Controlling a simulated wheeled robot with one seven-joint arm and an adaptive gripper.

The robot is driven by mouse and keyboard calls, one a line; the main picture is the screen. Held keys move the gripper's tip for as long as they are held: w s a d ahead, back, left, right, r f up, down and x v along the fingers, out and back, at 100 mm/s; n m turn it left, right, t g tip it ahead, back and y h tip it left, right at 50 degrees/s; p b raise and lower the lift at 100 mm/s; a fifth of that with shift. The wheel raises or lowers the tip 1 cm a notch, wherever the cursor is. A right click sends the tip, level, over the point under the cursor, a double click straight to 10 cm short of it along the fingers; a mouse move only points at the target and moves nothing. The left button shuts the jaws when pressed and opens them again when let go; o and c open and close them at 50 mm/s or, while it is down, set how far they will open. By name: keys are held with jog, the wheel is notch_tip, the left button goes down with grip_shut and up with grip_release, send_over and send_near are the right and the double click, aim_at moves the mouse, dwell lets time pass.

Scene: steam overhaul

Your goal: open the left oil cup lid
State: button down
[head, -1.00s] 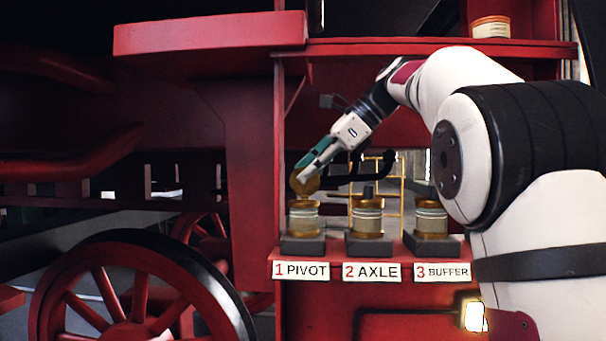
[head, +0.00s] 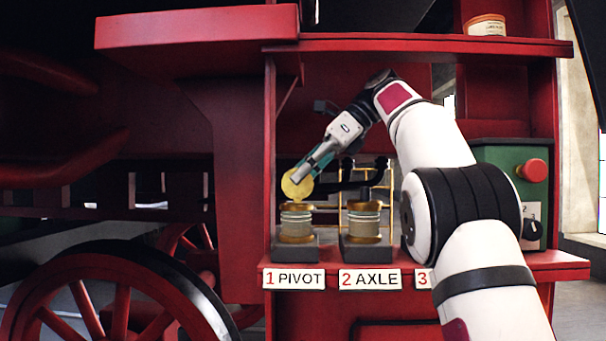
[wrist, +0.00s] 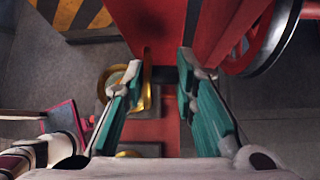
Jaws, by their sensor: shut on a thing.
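The left oil cup (head: 297,222) stands upright on a dark block above the "1 PIVOT" label. Its round gold lid (head: 294,185) is raised and stands tilted up above the cup, its flat face turned to the head camera. My gripper (head: 306,176) reaches down from the upper right and is shut on the lid at its upper right side. In the wrist view my gripper (wrist: 160,78) shows its two teal fingers with a gap between them. A gold ring (wrist: 146,95) shows beside the left finger. What exactly lies between the fingertips is unclear there.
The middle oil cup (head: 363,222) stands close on the right above the "2 AXLE" label (head: 370,279). My arm covers the third cup. A green box with a red button (head: 532,170) stands at the right. A red ledge (head: 200,32) overhangs above left.

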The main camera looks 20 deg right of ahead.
jog(key=c, duration=1.4)
grip_release()
jog(key=shift+w, duration=0.1)
jog(key=shift+c, duration=0.2)
